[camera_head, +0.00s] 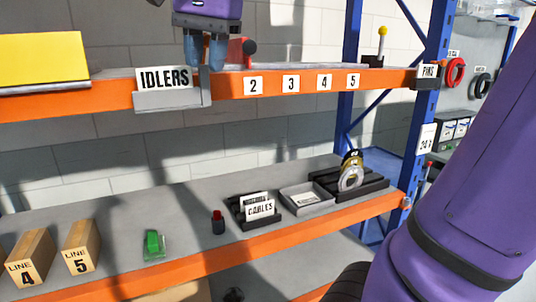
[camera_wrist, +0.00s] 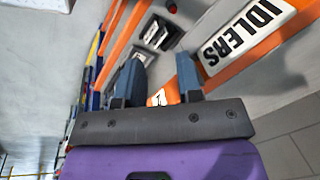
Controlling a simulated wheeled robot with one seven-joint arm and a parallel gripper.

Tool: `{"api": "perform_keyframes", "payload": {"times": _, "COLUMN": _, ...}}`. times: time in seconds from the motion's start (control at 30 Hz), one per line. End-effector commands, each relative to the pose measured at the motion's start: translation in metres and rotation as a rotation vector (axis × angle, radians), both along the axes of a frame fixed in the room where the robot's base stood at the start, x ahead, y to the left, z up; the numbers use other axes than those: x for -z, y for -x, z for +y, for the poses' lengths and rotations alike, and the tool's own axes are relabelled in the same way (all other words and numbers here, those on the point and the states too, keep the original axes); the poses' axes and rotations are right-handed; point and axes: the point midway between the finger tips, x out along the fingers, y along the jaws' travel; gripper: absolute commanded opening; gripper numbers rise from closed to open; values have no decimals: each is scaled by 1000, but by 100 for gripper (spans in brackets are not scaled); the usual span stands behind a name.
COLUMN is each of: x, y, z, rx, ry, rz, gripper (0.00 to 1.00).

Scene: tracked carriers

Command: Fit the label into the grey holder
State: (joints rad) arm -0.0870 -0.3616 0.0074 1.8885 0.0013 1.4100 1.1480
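The white label reading IDLERS (camera_head: 165,77) stands upright at the grey holder (camera_head: 168,99) on the upper shelf's orange front edge. Its lower edge meets the holder's front lip; I cannot tell how deep it sits. The label also shows at the upper right of the wrist view (camera_wrist: 248,36). My gripper (camera_head: 206,67) is just right of the label, by the holder's upright right end. In the wrist view its two blue fingers (camera_wrist: 160,60) are apart, with nothing held between them. The label lies outside the fingers, to their right.
A yellow box (camera_head: 42,60) sits on the upper shelf at left. A red object with a dark knob (camera_head: 240,50) is behind my gripper. Number labels (camera_head: 291,84) line the orange edge. The lower shelf (camera_head: 115,215) holds wooden blocks, a green item and dark trays.

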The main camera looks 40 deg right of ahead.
Motion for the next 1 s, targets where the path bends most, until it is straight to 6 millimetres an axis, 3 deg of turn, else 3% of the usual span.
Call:
{"api": "perform_keyframes", "payload": {"times": 0.3, "x": 100, "y": 78, "z": -22, "rx": -612, "ry": 184, "rz": -165, "gripper": 34}}
{"api": "perform_keyframes", "payload": {"times": 0.5, "x": 153, "y": 110, "z": -28, "rx": -893, "ry": 309, "rz": -227, "gripper": 34}}
{"api": "perform_keyframes", "payload": {"times": 0.7, "x": 171, "y": 120, "z": -30, "rx": -992, "ry": 358, "rz": -245, "gripper": 34}}
{"api": "perform_keyframes", "payload": {"times": 1.0, "x": 171, "y": 120, "z": -30, "rx": -995, "ry": 359, "rz": -244, "gripper": 34}}
